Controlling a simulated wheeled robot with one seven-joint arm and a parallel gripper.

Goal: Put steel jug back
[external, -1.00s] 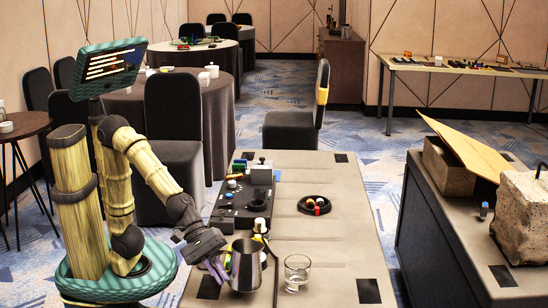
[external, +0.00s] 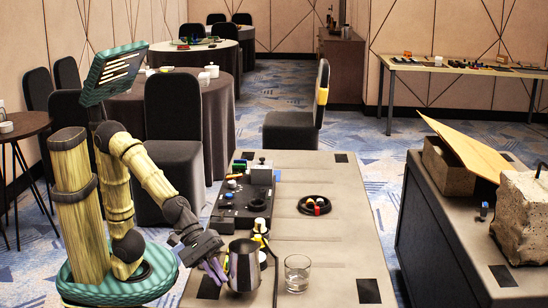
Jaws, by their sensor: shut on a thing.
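The steel jug (external: 244,266) is a grey metal vessel near the front left part of the grey table (external: 335,225) in the external view. It looks upright. My gripper (external: 222,268) is at the jug's left side, with its purple fingers shut on it. The fingertips are partly hidden by the jug. I cannot tell whether the jug's base touches the table.
A clear glass (external: 297,272) stands close to the jug's right. Small coloured items (external: 261,232) and a black control panel (external: 243,200) lie behind it. A round black tray (external: 315,206) sits farther back. The table's middle right is clear.

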